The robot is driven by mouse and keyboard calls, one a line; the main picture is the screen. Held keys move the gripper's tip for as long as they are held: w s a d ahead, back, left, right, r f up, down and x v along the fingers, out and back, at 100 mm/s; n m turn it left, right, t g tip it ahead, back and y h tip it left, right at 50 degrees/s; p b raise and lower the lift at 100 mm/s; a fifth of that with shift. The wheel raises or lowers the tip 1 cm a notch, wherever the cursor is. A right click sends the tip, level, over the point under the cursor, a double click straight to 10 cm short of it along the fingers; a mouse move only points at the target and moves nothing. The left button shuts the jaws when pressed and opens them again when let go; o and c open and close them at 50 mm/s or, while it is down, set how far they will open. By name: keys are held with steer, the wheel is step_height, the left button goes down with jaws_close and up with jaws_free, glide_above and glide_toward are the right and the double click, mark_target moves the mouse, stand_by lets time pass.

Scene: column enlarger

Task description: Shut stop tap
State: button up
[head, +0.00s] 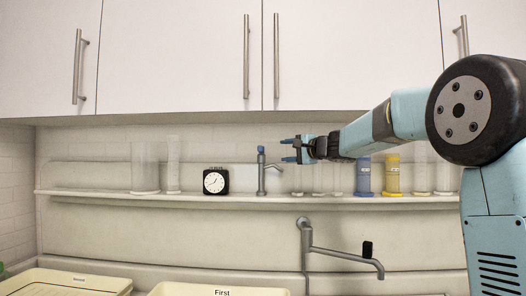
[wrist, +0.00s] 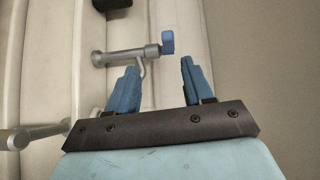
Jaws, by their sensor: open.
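A small grey tap (head: 262,180) with a blue handle (head: 261,151) stands upright on the shelf, right of the black clock. My gripper (head: 285,150) is open and empty, with its blue fingers pointing left, close to the right of the handle in the head view. In the wrist view the tap (wrist: 125,55) lies across the picture, and its blue handle (wrist: 167,42) shows just beyond the gap between my fingertips (wrist: 160,68). The handle looks apart from both fingers. Its spout curves near the left finger; whether they touch I cannot tell.
A clock (head: 215,181), clear cylinders (head: 145,167), a blue cylinder (head: 363,176) and a yellow one (head: 393,175) stand on the shelf (head: 100,194). Trays, one labelled "First" (head: 195,290), lie below.

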mark_target(261, 149)
steer(key=shift+m+t, duration=0.3)
steer(key=x, duration=0.9)
steer(key=w+d+x, duration=0.1)
steer(key=x, duration=0.4)
steer(key=shift+w+a+r, duration=0.2)
steer(key=shift+a+r, duration=0.1)
steer(key=shift+r, duration=0.05)
steer(key=shift+c, duration=0.3)
jaws_close()
steer(key=shift+f, duration=0.1)
steer(key=shift+a, duration=0.1)
